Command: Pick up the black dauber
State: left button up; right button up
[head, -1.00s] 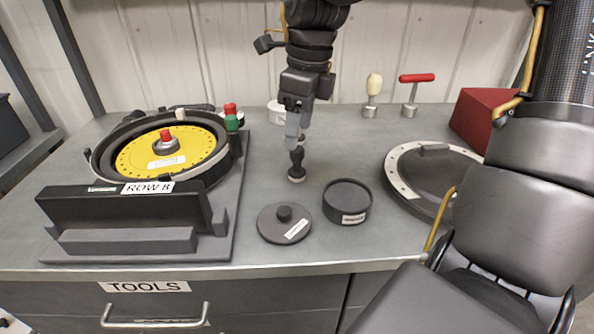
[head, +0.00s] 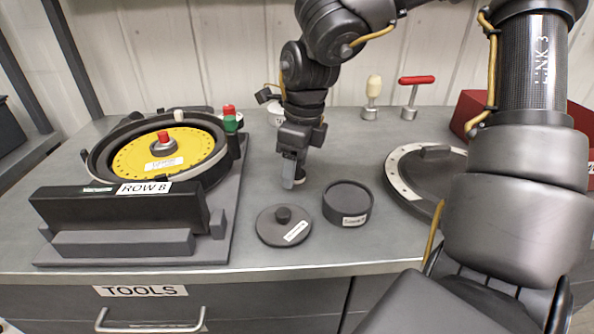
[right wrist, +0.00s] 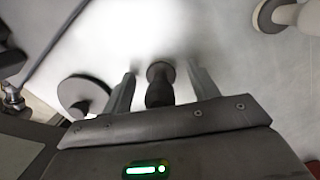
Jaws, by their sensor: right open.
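The right gripper is open, with a gap visible on both sides of the dauber. My left gripper is not in view.
A knobbed black lid (head: 284,226) and an open black pot (head: 347,203) stand in front. The yellow-plated seed meter (head: 130,157) is at left, a round plate (head: 402,190) at right. A cream-handled tool (head: 373,88) and red-handled tool (head: 416,82) stand behind.

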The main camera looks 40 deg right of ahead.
jog(key=c, duration=0.4)
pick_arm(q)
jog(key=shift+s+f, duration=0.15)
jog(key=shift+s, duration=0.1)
pick_arm(e)
jog(key=c, duration=0.7)
jog(key=shift+r, duration=0.1)
